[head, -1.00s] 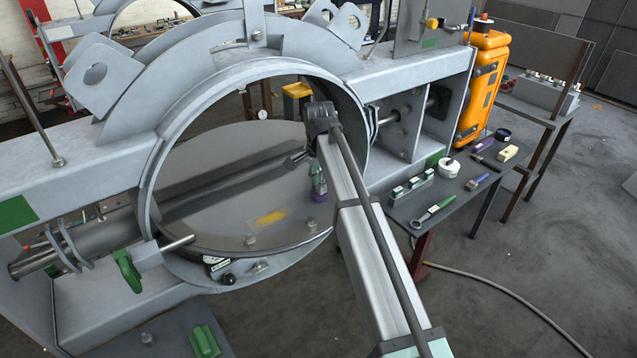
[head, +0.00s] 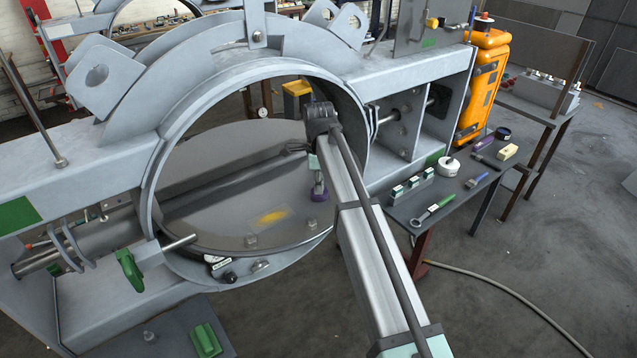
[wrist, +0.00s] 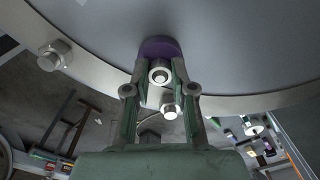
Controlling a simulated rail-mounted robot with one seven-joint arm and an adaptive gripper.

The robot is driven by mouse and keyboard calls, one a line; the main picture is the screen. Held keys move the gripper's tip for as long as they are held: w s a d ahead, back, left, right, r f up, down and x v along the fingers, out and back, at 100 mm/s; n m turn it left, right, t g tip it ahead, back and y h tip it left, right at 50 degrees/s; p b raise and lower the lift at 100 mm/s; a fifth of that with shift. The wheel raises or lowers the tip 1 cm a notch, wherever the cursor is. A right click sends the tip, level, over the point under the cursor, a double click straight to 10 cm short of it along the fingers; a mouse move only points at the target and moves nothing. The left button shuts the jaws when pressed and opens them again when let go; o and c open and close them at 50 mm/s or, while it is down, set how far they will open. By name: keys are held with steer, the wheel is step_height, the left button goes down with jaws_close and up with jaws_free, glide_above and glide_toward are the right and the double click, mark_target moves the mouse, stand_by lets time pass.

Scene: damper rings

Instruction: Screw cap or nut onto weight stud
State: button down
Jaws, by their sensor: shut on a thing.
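A large round grey damper plate (head: 215,200) lies inside the round metal housing. My gripper (head: 318,178) points down over the purple weight. In the wrist view, its green-grey fingers (wrist: 161,76) are closed around a silver round nut or cap (wrist: 160,73) with a dark centre, directly in front of the purple weight. The stud and its threads cannot be made out, nor how far the nut sits on it.
Silver bolts (head: 251,240) stand along the plate's front edge; one hex bolt (wrist: 55,55) shows in the wrist view. The housing ring (head: 152,175) surrounds the plate. A side table (head: 400,207) at right holds a wrench (head: 432,209), a white pot (head: 448,166) and small parts.

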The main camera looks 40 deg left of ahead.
steer(key=m, duration=0.6)
steer(key=shift+d+p, duration=0.15)
steer(key=shift+p, duration=0.15)
steer(key=m, duration=0.6)
steer(key=shift+f, duration=0.1)
steer(key=c, duration=0.9)
jaws_free()
steer(key=shift+s+d, duration=0.1)
